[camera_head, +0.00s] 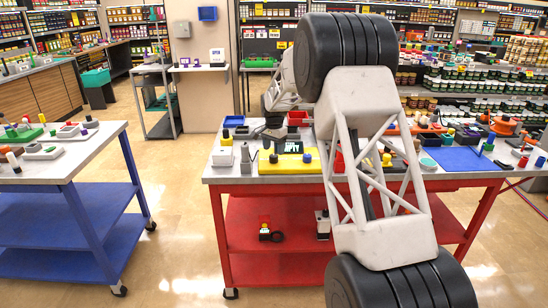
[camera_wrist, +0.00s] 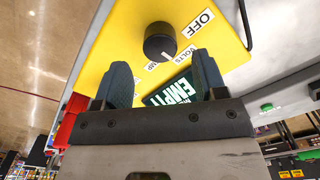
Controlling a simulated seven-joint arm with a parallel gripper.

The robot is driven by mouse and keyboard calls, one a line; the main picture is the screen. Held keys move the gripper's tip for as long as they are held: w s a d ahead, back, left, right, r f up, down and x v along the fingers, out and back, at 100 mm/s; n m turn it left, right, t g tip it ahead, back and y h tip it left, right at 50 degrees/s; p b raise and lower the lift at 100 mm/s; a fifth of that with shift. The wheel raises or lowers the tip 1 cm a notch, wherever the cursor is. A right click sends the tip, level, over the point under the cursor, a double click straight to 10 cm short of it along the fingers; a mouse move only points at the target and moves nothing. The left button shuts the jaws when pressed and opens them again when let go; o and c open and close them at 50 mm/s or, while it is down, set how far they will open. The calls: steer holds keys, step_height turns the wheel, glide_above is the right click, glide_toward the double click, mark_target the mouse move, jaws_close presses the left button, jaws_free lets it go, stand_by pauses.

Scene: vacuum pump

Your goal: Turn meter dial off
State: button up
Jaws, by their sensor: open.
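The meter is a yellow box whose face (camera_wrist: 110,50) fills the middle of the wrist view. A black dial (camera_wrist: 158,40) stands on it, with a white mark on its lower right side, near the VOLTS label (camera_wrist: 182,56). An OFF label (camera_wrist: 198,24) lies right of the dial. A dark screen (camera_wrist: 172,88) reading EMPTY is partly hidden by my fingers. My gripper (camera_wrist: 163,78) is open and empty, its fingertips spread just below the dial in the picture, apart from it. The yellow box (camera_head: 268,168) with the EMPTY screen also shows on the table in the head view.
The grey tabletop (camera_head: 225,174) of a red bench carries several small items around the meter, including a red bin (camera_head: 298,118) and a blue mat (camera_head: 466,159). My arm covers the bench's middle. A blue bench (camera_head: 80,160) stands left, with open floor between.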

mark_target(274, 156)
steer(key=shift+f, duration=2.15)
steer(key=c, duration=0.9)
